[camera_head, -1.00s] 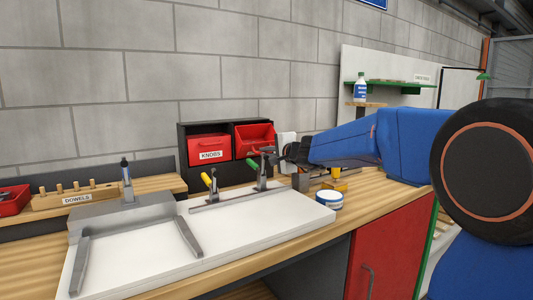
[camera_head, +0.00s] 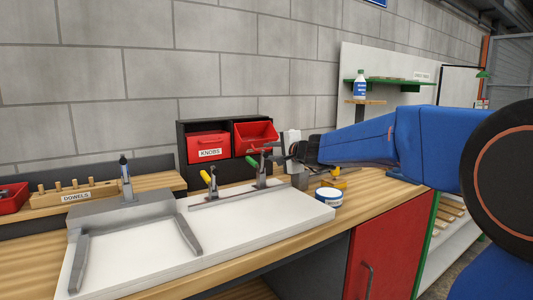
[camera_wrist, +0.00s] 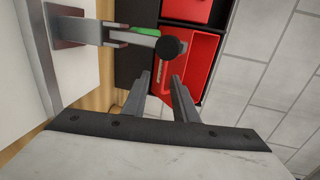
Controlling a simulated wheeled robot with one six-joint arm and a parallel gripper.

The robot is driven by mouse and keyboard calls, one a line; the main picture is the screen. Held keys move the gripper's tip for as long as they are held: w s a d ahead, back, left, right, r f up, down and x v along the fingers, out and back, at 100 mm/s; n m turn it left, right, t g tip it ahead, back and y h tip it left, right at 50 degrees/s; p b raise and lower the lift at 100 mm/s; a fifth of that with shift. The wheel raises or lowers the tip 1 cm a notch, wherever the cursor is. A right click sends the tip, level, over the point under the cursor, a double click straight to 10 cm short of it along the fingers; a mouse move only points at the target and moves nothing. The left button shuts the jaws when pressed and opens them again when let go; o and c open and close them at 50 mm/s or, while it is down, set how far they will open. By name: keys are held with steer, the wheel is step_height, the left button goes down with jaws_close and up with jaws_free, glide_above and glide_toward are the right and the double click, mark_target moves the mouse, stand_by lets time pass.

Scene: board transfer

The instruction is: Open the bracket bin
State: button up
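A black cabinet (camera_head: 183,150) holds two red bins against the wall. The left bin (camera_head: 208,146) is labelled KNOBS and sits closed. The right bin (camera_head: 256,131) tilts forward with its inside showing; no label on it is readable, so I cannot confirm it is the bracket bin. It also shows in the wrist view (camera_wrist: 204,62). My gripper (camera_head: 281,152) is just right of and in front of this bin. In the wrist view my gripper (camera_wrist: 158,77) has its two fingers apart with nothing between them, pointing towards the right bin.
A green-handled clamp (camera_head: 260,172) and a yellow-handled clamp (camera_head: 211,182) stand upright on the white board (camera_head: 135,256), close to my gripper. A blue-and-white tin (camera_head: 329,197) is on the bench. A dowel rack (camera_head: 75,197) is at left.

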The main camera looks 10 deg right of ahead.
steer(key=v, duration=1.3)
steer(key=shift+s, duration=0.25)
jaws_close()
steer(key=w+a+f+m+g, duration=0.1)
steer(key=w+m+g, duration=0.1)
steer(key=w+m, duration=0.5)
steer(key=w+a+f+m+g+h, duration=0.1)
steer(key=w+a+f+m+g, duration=0.1)
steer(key=w+m, duration=0.6)
steer(key=shift+a+f+m, duration=0.15)
steer(key=shift+a+m, duration=0.15)
steer(key=shift+m, duration=1.2)
